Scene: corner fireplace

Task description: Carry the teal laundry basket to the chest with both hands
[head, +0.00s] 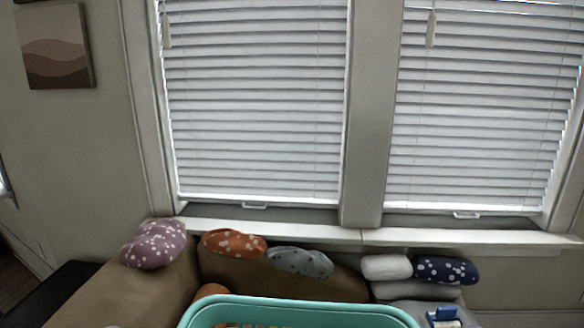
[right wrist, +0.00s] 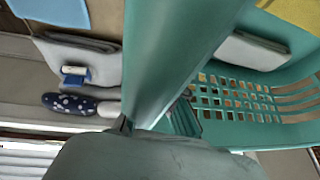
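The teal laundry basket (head: 300,312) shows only as its far rim at the bottom edge of the head view. In the right wrist view its rim and slotted wall (right wrist: 235,92) fill the middle and right. My right gripper (right wrist: 155,122) has a dark finger on each side of the rim and is shut on it. My left gripper is in neither view, so its hold cannot be seen. A yellow cloth (right wrist: 295,12) and a grey folded cloth (right wrist: 250,50) show inside the basket. I cannot make out the chest for certain.
Beyond the basket is a brown sofa (head: 160,290) with a purple cushion (head: 154,243), an orange cushion (head: 234,243) and a grey cushion (head: 300,262). At right are a white roll (head: 386,267), a navy dotted cushion (head: 446,270) and a small blue-white item (head: 443,316). A dark flat surface (head: 70,287) is at left.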

